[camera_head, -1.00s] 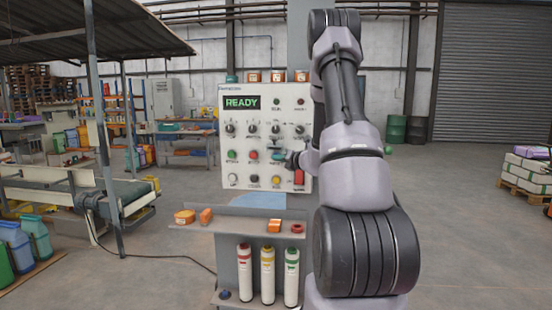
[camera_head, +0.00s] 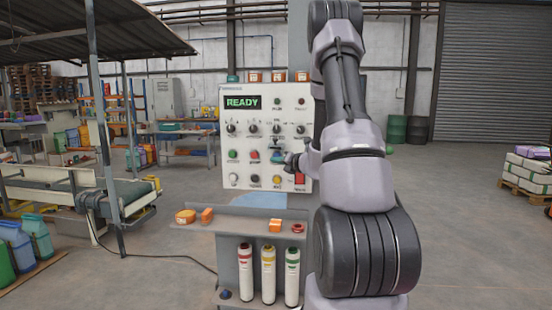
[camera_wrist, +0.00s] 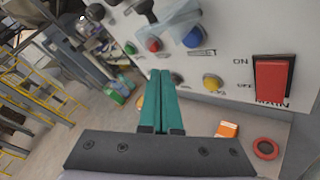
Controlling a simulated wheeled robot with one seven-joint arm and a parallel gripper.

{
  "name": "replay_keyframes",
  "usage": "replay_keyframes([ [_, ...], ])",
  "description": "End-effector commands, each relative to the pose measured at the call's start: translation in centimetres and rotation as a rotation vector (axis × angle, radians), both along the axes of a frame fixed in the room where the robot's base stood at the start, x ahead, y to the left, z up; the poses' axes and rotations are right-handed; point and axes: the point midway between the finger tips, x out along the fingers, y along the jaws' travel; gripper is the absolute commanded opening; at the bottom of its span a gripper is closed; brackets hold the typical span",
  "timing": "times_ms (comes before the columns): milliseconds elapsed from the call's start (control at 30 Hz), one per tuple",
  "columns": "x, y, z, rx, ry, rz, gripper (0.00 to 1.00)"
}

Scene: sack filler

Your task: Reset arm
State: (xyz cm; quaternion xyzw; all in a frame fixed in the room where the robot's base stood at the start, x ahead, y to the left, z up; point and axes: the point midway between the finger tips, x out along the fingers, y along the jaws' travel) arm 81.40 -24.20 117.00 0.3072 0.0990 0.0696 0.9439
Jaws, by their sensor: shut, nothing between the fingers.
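My gripper (camera_wrist: 160,78) shows in the wrist view as two teal fingers pressed together, with nothing between them. In the head view my gripper (camera_head: 276,157) is small and stands in front of the right half of the white control panel (camera_head: 240,142). The panel's display (camera_head: 242,102) reads READY in green. In the wrist view the fingertips point toward the lower part of the panel, near its buttons. I cannot tell the exact gap to the panel. The red MAIN switch (camera_wrist: 271,80) is at the right, beside the word ON.
Below the panel a shelf (camera_head: 240,228) carries an orange block (camera_head: 275,225), a red ring (camera_head: 297,228) and other orange items. Several white cylinders (camera_head: 268,272) stand underneath. A conveyor (camera_head: 130,192) is at the left. The floor at the right is open up to a pallet of sacks (camera_head: 528,171).

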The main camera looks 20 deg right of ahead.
Motion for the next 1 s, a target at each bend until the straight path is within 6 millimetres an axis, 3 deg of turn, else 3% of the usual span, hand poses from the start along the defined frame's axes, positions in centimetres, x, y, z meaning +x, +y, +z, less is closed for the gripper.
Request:
replay_keyframes([
  [267, -0.1, 0.5, 0.4, -0.012, -0.003, 0.018, 0.0],
  [367, -0.5, 2.9, 2.2, -0.076, -0.021, 0.102, 0.0],
  [467, -2.0, 7.7, 5.5, -0.214, -0.057, 0.271, 0.0],
  [600, -7.0, 15.7, 9.8, -0.515, -0.14, 0.584, 0.0],
  [700, -11.5, 19.9, 11.7, -0.755, -0.208, 0.793, 0.0],
  [833, -17.8, 23.3, 13.0, -1.091, -0.31, 1.036, 0.0],
  [1000, -25.2, 24.3, 13.5, -1.569, -0.451, 1.302, 0.0],
])
